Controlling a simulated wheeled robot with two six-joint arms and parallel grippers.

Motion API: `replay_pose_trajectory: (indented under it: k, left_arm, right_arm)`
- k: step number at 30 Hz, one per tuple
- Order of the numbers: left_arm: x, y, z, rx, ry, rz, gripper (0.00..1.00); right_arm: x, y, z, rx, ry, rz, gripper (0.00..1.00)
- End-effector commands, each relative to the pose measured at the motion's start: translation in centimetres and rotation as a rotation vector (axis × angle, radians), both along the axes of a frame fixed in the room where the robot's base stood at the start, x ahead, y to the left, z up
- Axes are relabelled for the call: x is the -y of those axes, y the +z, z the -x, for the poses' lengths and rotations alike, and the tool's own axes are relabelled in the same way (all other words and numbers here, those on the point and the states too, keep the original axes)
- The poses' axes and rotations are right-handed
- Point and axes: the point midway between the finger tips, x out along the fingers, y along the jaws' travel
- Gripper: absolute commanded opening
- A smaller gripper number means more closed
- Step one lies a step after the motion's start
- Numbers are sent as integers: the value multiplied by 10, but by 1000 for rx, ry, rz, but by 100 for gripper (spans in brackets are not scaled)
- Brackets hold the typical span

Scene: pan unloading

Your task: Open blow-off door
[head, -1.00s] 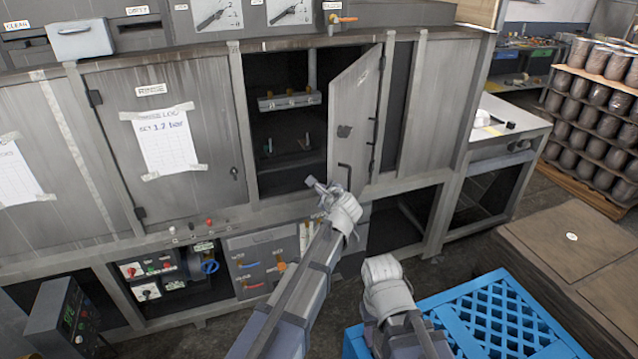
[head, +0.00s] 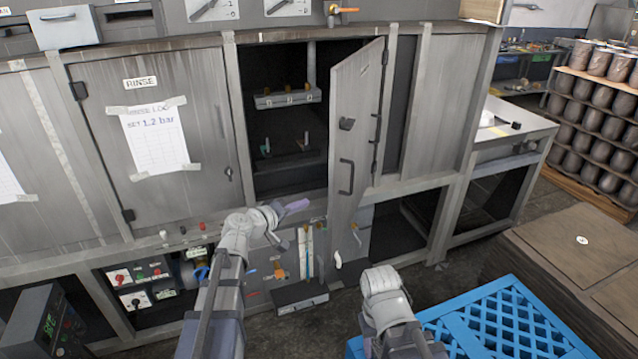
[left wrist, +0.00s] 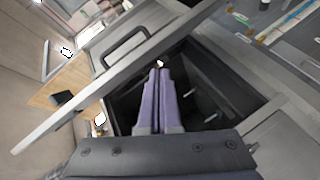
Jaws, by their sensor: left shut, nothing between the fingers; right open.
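A grey metal door (head: 357,110) on the cabinet stands swung outward, hinged on its right. It has a dark bar handle (head: 346,177); no name label is readable on it. It also shows in the left wrist view (left wrist: 90,85) as a slanted panel with its handle. The open compartment (head: 270,170) is left of it. My left gripper (head: 297,205) is shut and empty, in front of the compartment's lower sill and left of the door, apart from the handle. Its purple fingers (left wrist: 160,95) point toward the opening. My right gripper (head: 383,290) is low at centre right, its fingers mostly hidden.
A closed door (head: 155,130) labelled RINSE, with a taped sheet, is left of the opening. Inside the compartment is a small rack (head: 288,98). A blue crate (head: 480,320) and a brown box (head: 570,250) stand at the lower right. A dark control box (head: 45,325) is at the lower left.

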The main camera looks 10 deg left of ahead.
Motion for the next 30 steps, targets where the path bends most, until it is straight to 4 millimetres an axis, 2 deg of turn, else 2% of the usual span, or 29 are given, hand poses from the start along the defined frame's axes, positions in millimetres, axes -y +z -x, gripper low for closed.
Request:
replay_pose_trajectory:
  k: [3, 7, 12, 17, 23, 30]
  left_arm:
    - [-18, 18, 7, 6, 61, 264, 0]
    - [-31, 36, 11, 14, 92, 451, 0]
    - [-38, 45, 13, 18, 104, 548, 0]
    - [-37, 46, 10, 18, 103, 553, 0]
    - [-25, 46, -15, 17, 101, 550, 0]
    - [-3, 46, -60, 18, 101, 549, 0]
  right_arm:
    - [0, -10, 0, 0, 0, 0, 50]
    - [0, -13, 0, 0, 0, 0, 50]
    - [0, -14, 0, 0, 0, 0, 50]
    - [0, -14, 0, 0, 0, 0, 50]
    - [0, -14, 0, 0, 0, 0, 50]
    - [0, -14, 0, 0, 0, 0, 50]
